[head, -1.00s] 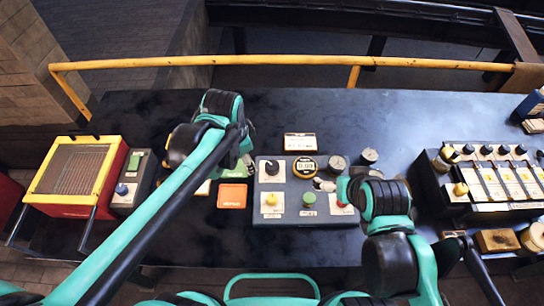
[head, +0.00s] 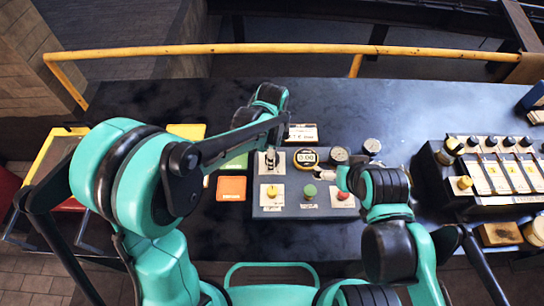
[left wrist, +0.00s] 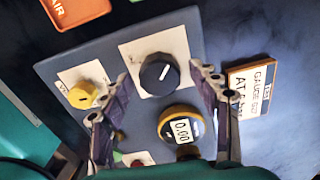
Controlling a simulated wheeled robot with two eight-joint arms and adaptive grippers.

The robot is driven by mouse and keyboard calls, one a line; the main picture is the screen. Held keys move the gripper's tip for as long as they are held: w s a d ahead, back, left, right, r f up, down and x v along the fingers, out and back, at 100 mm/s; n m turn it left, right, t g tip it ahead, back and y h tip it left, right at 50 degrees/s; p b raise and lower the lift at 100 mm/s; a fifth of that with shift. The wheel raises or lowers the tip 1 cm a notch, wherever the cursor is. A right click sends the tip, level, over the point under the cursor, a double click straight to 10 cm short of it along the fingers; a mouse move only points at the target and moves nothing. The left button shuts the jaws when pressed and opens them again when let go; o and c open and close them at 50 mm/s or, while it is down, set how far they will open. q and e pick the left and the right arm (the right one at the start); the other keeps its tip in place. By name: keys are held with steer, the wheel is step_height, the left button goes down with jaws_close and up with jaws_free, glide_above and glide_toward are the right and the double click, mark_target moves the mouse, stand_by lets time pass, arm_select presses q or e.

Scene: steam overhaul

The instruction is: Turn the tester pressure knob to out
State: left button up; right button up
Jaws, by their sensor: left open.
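The tester (head: 285,208) is a grey-blue box on the dark bench. Its pressure knob (left wrist: 158,73) is black with a white pointer line on a white plate. In the left wrist view it lies between the fingertips of my left gripper (left wrist: 162,80), which is open. I cannot tell whether either finger touches it. The round yellow-rimmed display (head: 305,157) reads 0.00.
An orange card (head: 231,188) lies left. A valve rack (head: 490,170) stands right. A yellow rail (head: 240,49) runs behind.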

arm_select(q)
steer(key=shift+f, duration=0.25)
steer(key=shift+c, duration=0.4)
steer(key=c, duration=1.1)
steer(key=shift+n, duration=0.3)
steer(key=n, duration=0.9)
steer(key=shift+n, duration=0.4)
steer(key=n, duration=0.5)
steer(key=shift+n, duration=0.3)
steer(key=n, duration=0.4)
steer(key=shift+n, duration=0.3)
